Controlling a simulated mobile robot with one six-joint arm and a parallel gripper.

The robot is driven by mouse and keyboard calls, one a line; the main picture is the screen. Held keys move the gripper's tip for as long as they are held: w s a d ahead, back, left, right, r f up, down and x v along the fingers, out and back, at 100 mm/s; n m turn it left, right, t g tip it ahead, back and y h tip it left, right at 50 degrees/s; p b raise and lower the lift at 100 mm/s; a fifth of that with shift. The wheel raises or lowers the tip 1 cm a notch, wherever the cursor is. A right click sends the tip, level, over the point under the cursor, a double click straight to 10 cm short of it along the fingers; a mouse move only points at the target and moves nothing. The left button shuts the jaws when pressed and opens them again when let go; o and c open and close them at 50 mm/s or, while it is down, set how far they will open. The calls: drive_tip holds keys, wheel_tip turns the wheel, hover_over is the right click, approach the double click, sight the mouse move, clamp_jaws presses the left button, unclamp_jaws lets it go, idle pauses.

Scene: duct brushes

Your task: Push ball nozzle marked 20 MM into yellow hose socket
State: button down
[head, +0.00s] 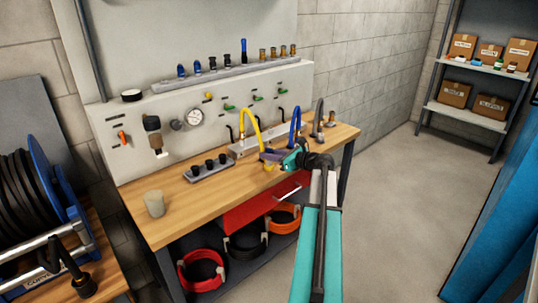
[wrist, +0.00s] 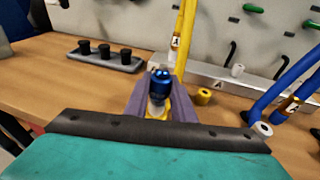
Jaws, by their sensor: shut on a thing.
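My gripper (head: 277,157) is shut on a dark blue nozzle (wrist: 159,88), over the bench beside the hoses. In the wrist view the nozzle stands between the two grey-purple fingers, its shiny blue head up and a yellow part (wrist: 155,112) low between the fingers. I cannot tell whether that yellow part belongs to the nozzle. No size marking is readable. The yellow hose (head: 246,115) arches down close behind my gripper; it also shows in the wrist view (wrist: 184,35), where the nozzle and right finger hide its lower end. I cannot see whether they touch.
A small yellow cylinder (wrist: 203,96) sits right of my gripper. The blue hose (head: 295,122) and grey hose (head: 318,115) stand further right. A holder with black pieces (head: 210,168) and a beige cup (head: 154,203) stand left. More nozzles line the shelf (head: 215,78).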

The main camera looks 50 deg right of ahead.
drive_tip(key=shift+f, duration=0.35)
drive_tip(key=c, duration=1.4)
unclamp_jaws()
drive_tip(key=shift+c, duration=0.2)
drive_tip(key=shift+s, duration=0.2)
drive_tip(key=b+v, duration=0.1)
drive_tip(key=v, duration=1.2)
drive_tip(key=shift+s+b, duration=0.3)
drive_tip(key=shift+b, duration=0.1)
